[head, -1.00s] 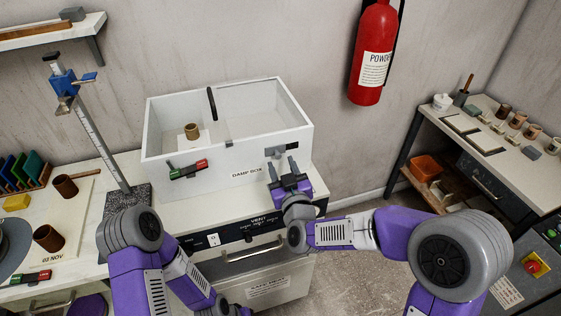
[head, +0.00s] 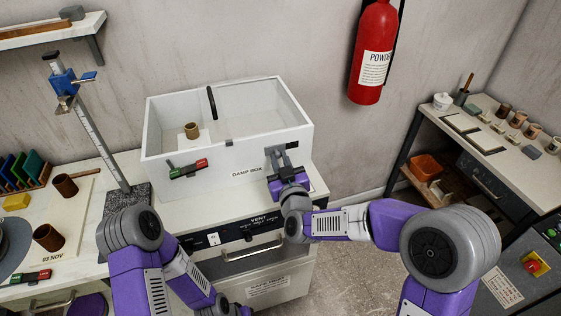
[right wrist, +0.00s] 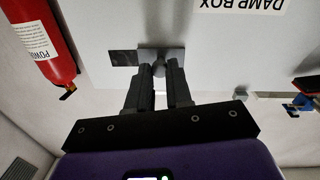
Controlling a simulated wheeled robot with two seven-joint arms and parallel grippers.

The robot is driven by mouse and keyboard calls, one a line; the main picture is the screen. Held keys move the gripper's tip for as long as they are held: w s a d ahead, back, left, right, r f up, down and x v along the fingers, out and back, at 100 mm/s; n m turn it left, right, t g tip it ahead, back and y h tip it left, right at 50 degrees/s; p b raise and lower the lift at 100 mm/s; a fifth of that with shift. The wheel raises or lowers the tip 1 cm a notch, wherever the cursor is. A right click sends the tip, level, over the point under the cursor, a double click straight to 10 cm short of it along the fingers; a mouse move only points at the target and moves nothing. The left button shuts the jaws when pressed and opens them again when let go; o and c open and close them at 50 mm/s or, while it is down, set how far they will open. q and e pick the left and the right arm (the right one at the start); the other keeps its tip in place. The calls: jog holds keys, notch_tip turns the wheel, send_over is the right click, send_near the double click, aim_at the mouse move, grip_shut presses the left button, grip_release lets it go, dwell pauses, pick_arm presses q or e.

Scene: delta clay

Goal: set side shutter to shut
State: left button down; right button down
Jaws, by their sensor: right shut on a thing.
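The white damp box (head: 190,168) stands on the bench unit. On the right part of its front is the side shutter, a small grey plate with a knob (right wrist: 172,54); a dark rectangle (right wrist: 123,58) lies beside it, which in the head view (head: 291,151) is on the plate's right. My right gripper (head: 281,162) is at the shutter, and its fingers (right wrist: 159,72) are closed around the knob, partly hiding it. My left arm shows at the lower left of the head view, but its fingers are out of sight.
A small red, green and black handle (head: 187,169) is on the box front at left. A height gauge (head: 97,140) stands left of the box. A fire extinguisher (head: 372,55) hangs on the wall at right. A drawer handle (head: 252,249) is below.

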jog(key=d, duration=0.1)
jog(key=w+d+b, duration=0.1)
jog(key=d, duration=0.1)
jog(key=d+b, duration=0.1)
jog(key=shift+w+d, duration=0.25)
jog(key=c, duration=1)
grip_release()
jog(key=shift+d, duration=0.1)
jog(key=v, duration=0.7)
jog(key=shift+s, duration=0.3)
